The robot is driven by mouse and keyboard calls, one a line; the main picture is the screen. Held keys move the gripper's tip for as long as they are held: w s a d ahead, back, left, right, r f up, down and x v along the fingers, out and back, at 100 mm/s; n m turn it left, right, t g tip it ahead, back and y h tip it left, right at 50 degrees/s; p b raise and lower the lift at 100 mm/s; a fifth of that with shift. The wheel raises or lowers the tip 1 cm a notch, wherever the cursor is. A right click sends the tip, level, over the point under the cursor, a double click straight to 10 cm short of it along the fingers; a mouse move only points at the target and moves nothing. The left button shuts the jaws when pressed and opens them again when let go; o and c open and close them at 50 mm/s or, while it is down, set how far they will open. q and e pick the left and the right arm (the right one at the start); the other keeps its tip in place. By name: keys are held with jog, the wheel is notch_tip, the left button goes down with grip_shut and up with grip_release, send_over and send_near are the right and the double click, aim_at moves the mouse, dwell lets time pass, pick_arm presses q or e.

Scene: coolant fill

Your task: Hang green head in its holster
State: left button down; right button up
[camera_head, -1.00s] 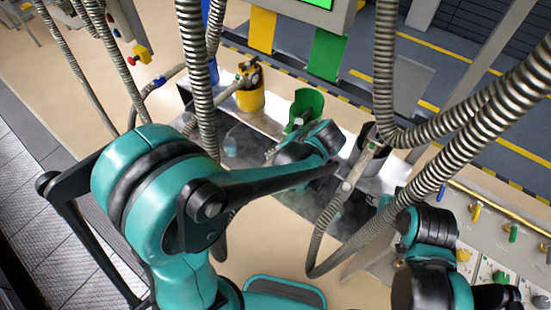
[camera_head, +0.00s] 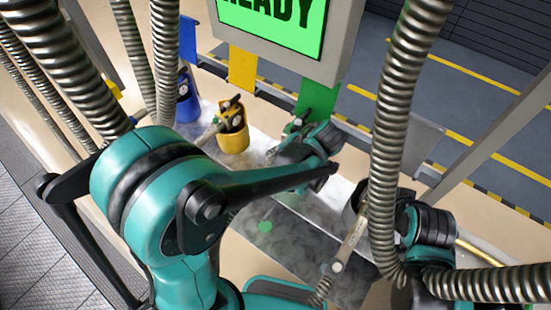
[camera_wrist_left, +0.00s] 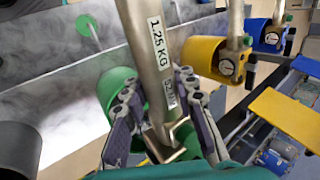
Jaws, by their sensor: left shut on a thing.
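My left gripper (camera_wrist_left: 165,120) is shut on a metal head with a "1.25 KG" label (camera_wrist_left: 161,45), seen in the left wrist view. In the head view, the left gripper (camera_head: 272,156) is over the far side of the bench. A green holster (camera_wrist_left: 113,88) lies right behind the fingers in the wrist view, with green on both sides of them. I cannot tell whether the head is inside it or above it. In the head view my wrist mostly hides that holster. My right arm shows at the right, but its gripper is not visible.
A yellow holster (camera_head: 233,138) with a gauged head and a blue holster (camera_head: 187,104) stand left of the green one. A dark metal cylinder (camera_wrist_left: 18,148) stands across the bench. A green disc (camera_head: 265,227) lies on the smoky surface. Thick ribbed hoses (camera_head: 395,130) hang in front.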

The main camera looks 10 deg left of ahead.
pick_arm(q)
jog(key=shift+s+r, duration=0.1)
jog(key=shift+s, duration=0.15)
jog(key=shift+w+f+b, duration=0.1)
jog(key=shift+f+b, duration=2.65)
jog(key=shift+f, duration=0.3)
pick_arm(e)
jog(key=shift+s+f, duration=0.15)
jog(key=shift+f, duration=2.6)
jog(key=shift+f, duration=0.25)
pick_arm(q)
jog(key=shift+f+b, duration=1.8)
jog(key=shift+b, duration=0.1)
pick_arm(e)
jog(key=shift+f, duration=1.65)
pick_arm(q)
jog(key=c, duration=1.1)
grip_release()
jog(key=shift+c, duration=0.2)
